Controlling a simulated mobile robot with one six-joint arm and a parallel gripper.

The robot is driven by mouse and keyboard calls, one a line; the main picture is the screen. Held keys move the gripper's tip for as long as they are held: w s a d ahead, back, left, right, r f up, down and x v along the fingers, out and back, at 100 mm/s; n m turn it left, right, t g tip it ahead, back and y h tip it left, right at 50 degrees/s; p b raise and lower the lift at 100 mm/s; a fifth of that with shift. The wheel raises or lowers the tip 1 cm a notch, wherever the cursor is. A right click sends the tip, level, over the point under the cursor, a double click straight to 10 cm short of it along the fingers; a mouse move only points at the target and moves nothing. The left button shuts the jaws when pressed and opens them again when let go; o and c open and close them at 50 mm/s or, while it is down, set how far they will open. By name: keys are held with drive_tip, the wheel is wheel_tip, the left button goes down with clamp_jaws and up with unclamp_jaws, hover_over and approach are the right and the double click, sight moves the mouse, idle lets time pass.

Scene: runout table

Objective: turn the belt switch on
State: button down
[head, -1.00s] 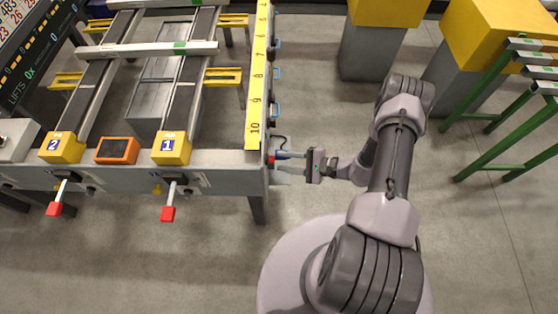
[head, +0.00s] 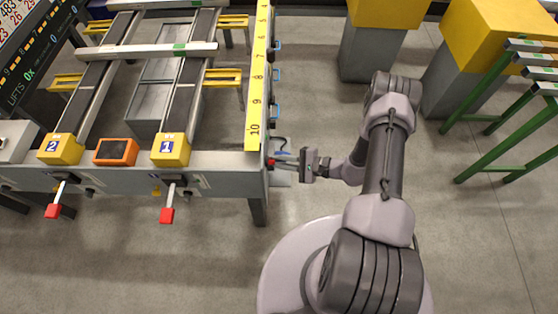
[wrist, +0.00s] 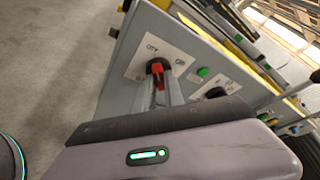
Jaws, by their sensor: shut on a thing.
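The belt switch (wrist: 157,69) is a dark round knob with a red grip, on a white label plate on the grey end panel of the table. Small lettering stands on either side above it, too small to read surely. My gripper (wrist: 160,88) has its fingers shut on the red grip, hiding part of it. Which mark the switch points to I cannot tell. In the head view my gripper (head: 277,163) reaches left to the table's end, where only a bit of red shows at the fingertips.
A green button (wrist: 203,72) and a black knob (wrist: 216,92) sit right of the switch in the wrist view. The runout table (head: 225,172) has two red-tipped levers on its front. Green stands (head: 510,125) are at right.

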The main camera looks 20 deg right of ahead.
drive_tip(key=shift+w+d+f+m+g+y+b, duration=0.15)
drive_tip(key=shift+m+g+y+b, duration=0.3)
drive_tip(key=shift+m+g+b, duration=1.25)
drive_tip(key=shift+w+r+m+g+y+b, duration=0.15)
drive_tip(key=shift+m+g+y+b, duration=0.25)
drive_tip(key=shift+m+g+b, duration=1.25)
drive_tip(key=shift+w+d+f+m+g+y+b, duration=0.15)
drive_tip(key=shift+m+g+y+b, duration=0.55)
drive_tip(key=shift+m, duration=1.95)
drive_tip(key=shift+a+b, duration=0.15)
drive_tip(key=shift+b, duration=0.2)
drive_tip(key=c, duration=1.4)
unclamp_jaws()
drive_tip(key=shift+c, duration=0.2)
